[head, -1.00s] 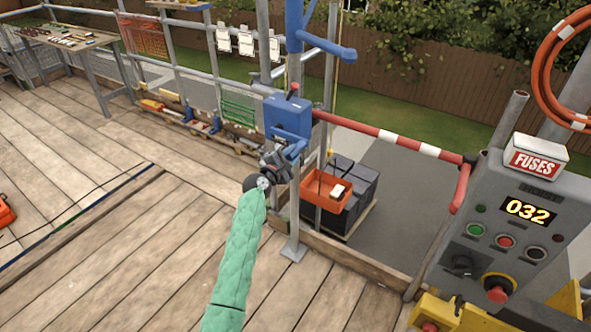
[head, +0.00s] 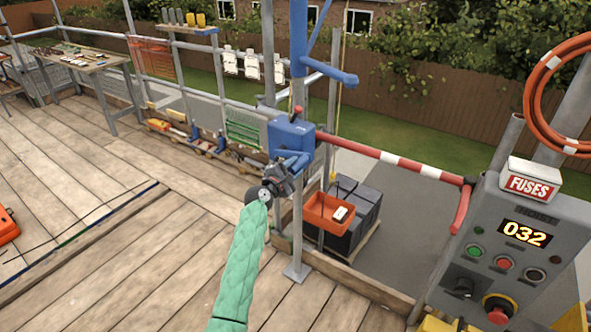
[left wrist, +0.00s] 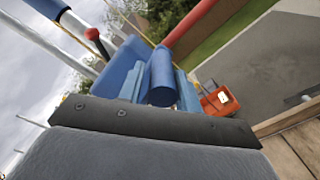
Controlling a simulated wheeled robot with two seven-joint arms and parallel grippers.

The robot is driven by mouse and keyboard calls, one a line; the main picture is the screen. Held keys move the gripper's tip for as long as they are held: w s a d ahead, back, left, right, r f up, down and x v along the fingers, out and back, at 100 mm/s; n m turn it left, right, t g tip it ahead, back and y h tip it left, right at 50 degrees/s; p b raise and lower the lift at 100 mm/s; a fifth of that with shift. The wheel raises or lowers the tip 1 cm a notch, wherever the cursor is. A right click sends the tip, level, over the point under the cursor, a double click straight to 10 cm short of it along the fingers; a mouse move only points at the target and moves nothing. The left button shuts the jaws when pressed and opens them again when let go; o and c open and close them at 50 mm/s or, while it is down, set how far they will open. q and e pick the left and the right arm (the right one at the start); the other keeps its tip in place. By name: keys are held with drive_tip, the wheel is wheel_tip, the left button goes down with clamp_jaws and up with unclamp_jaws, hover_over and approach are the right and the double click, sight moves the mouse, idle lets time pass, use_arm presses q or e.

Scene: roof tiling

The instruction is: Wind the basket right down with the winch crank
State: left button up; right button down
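The blue winch (head: 292,137) is fixed to a grey post in the middle of the head view. My left gripper (head: 297,163) is at its crank. In the left wrist view the blue crank handle (left wrist: 161,76) lies between my two light-blue fingers, which look closed on it. The orange basket (head: 328,213) hangs beyond the post, in front of dark crates; it holds a small white item. The basket also shows in the left wrist view (left wrist: 219,100). Whether its bottom touches anything is unclear. My right gripper is out of view.
A red-and-white barrier bar (head: 398,160) runs right from the winch. A grey hoist control box (head: 510,245) reading 032 stands at the right with a fuses box (head: 530,181) on it. A wooden toe board (head: 350,277) edges the deck. The plank deck at left is mostly clear.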

use_arm(q)
drive_tip(key=shift+o, duration=1.1)
drive_tip(key=shift+w, duration=0.1)
drive_tip(key=shift+a+f, duration=0.1)
drive_tip(key=shift+f, duration=0.1)
drive_tip(key=shift+s, duration=0.2)
drive_tip(key=b+v, duration=0.3)
drive_tip(key=v, duration=0.4)
drive_tip(key=shift+a, duration=0.25)
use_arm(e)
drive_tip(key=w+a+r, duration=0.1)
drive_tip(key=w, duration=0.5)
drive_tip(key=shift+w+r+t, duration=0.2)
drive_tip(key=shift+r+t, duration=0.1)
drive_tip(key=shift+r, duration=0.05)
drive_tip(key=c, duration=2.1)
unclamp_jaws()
